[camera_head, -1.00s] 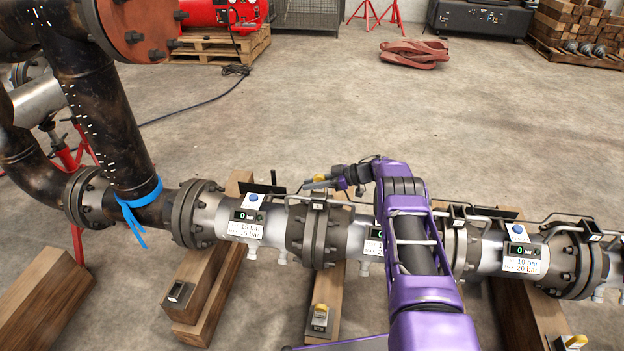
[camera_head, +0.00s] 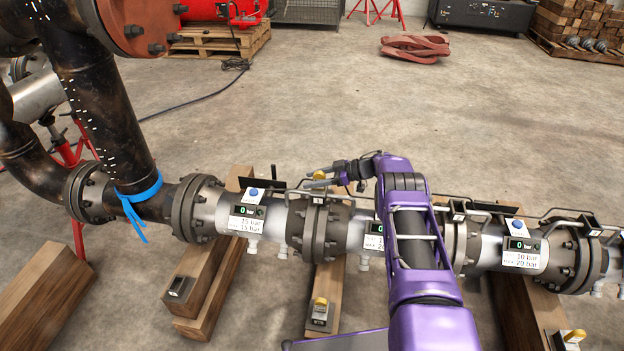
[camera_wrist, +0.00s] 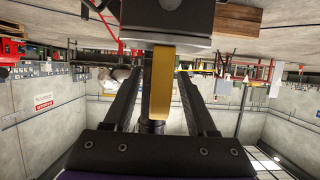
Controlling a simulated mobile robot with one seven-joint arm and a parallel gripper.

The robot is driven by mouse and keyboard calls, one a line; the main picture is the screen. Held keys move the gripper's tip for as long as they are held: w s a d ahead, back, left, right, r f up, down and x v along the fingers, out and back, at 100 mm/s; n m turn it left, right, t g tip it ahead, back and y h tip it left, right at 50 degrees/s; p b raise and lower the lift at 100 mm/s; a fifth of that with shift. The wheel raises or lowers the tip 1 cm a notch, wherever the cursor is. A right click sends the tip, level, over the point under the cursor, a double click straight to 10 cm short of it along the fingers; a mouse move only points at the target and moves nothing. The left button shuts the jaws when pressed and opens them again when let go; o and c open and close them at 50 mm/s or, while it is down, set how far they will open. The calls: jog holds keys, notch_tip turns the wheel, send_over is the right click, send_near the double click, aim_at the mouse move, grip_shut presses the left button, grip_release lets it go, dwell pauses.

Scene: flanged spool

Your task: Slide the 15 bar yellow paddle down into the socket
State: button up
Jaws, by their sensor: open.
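A yellow paddle (camera_head: 320,175) shows its upright handle just above the dark socket block (camera_head: 319,200) on the flange joint right of the 15 bar display. In the upside-down wrist view, the yellow handle (camera_wrist: 161,82) runs between the two dark fingers of my gripper (camera_wrist: 158,108), with visible gaps on both sides. My gripper (camera_head: 322,182) is open around the handle. The handle meets a pale metal edge (camera_wrist: 168,42) on a dark block; I cannot tell how deep the paddle sits. Its bar marking is not readable.
Another yellow-topped piece (camera_head: 320,304) stands on a wooden beam in front, and one more (camera_head: 574,336) at lower right. A black piece (camera_head: 179,287) sits on the left beam. A dark plate (camera_head: 262,185) stands behind the pipe. Pipe brackets (camera_head: 458,207) flank my arm.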

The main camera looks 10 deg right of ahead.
jog(key=v, duration=1.7)
jog(key=shift+w+r, duration=0.1)
